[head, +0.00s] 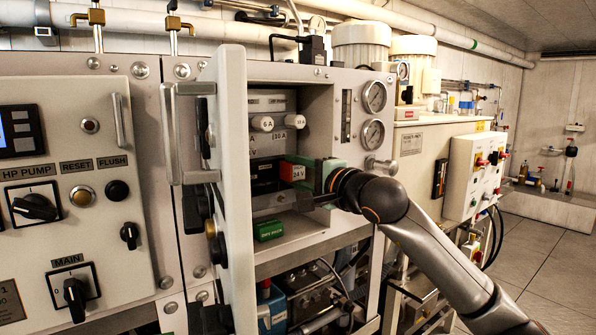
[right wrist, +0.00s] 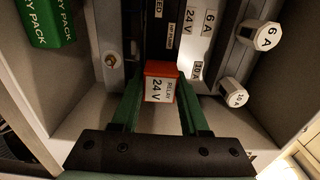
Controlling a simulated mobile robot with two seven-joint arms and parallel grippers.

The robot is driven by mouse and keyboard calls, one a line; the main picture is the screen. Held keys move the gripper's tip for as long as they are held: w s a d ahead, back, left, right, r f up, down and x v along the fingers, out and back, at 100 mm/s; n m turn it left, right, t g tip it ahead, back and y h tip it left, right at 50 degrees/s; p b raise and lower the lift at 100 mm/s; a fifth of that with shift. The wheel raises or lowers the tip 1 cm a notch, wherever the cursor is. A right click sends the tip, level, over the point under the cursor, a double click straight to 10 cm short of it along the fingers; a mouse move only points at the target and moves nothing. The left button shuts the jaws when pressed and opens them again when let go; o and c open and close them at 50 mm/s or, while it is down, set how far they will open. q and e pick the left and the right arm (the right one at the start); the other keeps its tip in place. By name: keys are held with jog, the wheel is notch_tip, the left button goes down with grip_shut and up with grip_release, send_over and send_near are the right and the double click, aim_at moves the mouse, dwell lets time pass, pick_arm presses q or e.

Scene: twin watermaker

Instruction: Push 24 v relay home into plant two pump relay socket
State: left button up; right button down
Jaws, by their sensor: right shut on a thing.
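The 24 V relay (head: 293,172) is a small red-orange block with a white label, inside the open cabinet bay. It also shows in the right wrist view (right wrist: 159,84), between my right gripper's green fingers. My right gripper (head: 309,175) is shut on it, reaching in from the right; its fingers also show in the right wrist view (right wrist: 159,92). A dark socket block (head: 265,176) lies beside and behind the relay. The relay's far end is hidden, so I cannot tell how deep it sits. My left gripper is not in view.
Pale fuse knobs (head: 263,123) sit above the relay. A green dry pack (head: 268,230) lies on the bay floor. The open cabinet door (head: 232,190) stands at the bay's left edge. Pressure gauges (head: 374,97) are on the panel at right.

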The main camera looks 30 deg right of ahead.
jog(key=shift+w, duration=0.2)
jog(key=shift+c, duration=1.7)
grip_release()
jog(key=shift+s+f, duration=0.1)
jog(key=shift+s, duration=0.1)
jog(key=s+b, duration=0.5)
jog(key=s, duration=0.7)
jog(key=shift+d, duration=0.4)
